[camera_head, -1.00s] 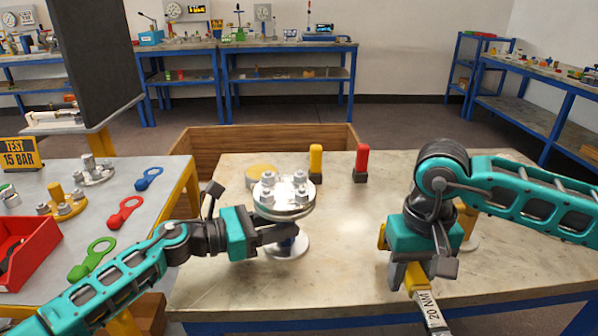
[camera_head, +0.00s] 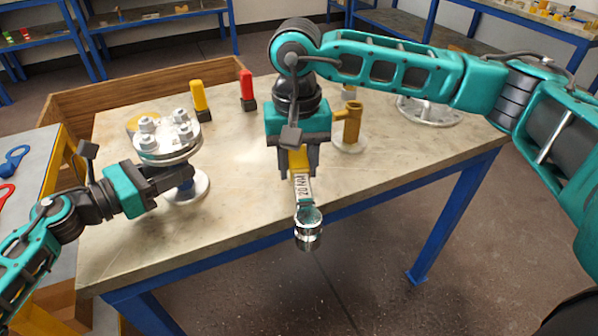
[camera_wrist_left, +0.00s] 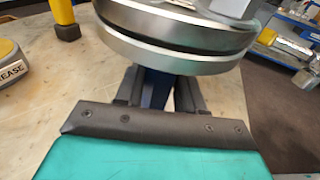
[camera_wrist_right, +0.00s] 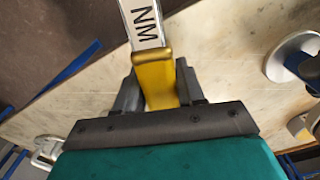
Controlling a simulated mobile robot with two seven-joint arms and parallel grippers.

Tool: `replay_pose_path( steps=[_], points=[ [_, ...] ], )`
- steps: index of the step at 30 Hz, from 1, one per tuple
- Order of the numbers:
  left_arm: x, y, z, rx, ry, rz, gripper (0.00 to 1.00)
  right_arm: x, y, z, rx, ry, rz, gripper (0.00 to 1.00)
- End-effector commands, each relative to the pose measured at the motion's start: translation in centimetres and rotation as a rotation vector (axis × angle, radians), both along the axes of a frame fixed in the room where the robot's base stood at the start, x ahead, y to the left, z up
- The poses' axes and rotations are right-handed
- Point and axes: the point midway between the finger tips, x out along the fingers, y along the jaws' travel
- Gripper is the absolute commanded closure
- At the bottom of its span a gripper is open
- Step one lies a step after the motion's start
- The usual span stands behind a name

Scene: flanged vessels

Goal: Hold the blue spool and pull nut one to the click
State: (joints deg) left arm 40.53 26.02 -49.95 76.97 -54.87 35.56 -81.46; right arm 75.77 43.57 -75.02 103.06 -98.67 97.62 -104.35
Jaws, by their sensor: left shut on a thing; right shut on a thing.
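The blue spool (camera_head: 183,186) stands upright on the bench at the left, on a round pale base. Its top flange (camera_head: 167,143) carries several nuts on bolts. My left gripper (camera_head: 182,176) is shut on the blue neck just under the flange; the left wrist view shows the neck (camera_wrist_left: 157,88) between the fingers, partly hidden. My right gripper (camera_head: 298,168) is shut on the yellow handle of a torque wrench (camera_head: 303,188) marked 20 NM. The wrench's round metal head (camera_head: 308,229) points toward me, past the bench's front edge and apart from the nuts. Which nut is number one I cannot tell.
A yellow peg (camera_head: 199,98) and a red peg (camera_head: 247,87) stand behind the spool, near a grease tin (camera_wrist_left: 10,62). A brass fitting (camera_head: 348,127) and a bolted flange (camera_head: 430,109) are right of the wrench. The bench between spool and wrench is clear.

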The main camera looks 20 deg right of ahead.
Motion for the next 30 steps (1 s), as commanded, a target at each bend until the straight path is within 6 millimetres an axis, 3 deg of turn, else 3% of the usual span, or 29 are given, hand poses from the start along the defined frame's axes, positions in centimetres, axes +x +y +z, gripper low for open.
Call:
replay_pose_path(
  steps=[6,18,24,30],
  points=[
    [0.0,0.0,0.0,0.000,0.001,0.002,0.86,3.5,1.2,4.6,0.000,0.000,-0.434,0.98],
    [0.1,0.1,0.0,0.000,0.001,0.002,0.86,7.7,3.3,12.8,-0.001,0.003,-1.225,0.98],
    [0.1,0.1,0.0,0.000,0.001,0.002,0.86,8.8,3.8,15.2,-0.001,-0.007,-1.510,0.98],
    [0.1,0.1,0.0,0.000,0.001,0.002,0.86,9.1,4.0,16.2,-0.002,-0.010,-1.637,0.98]
  ],
)
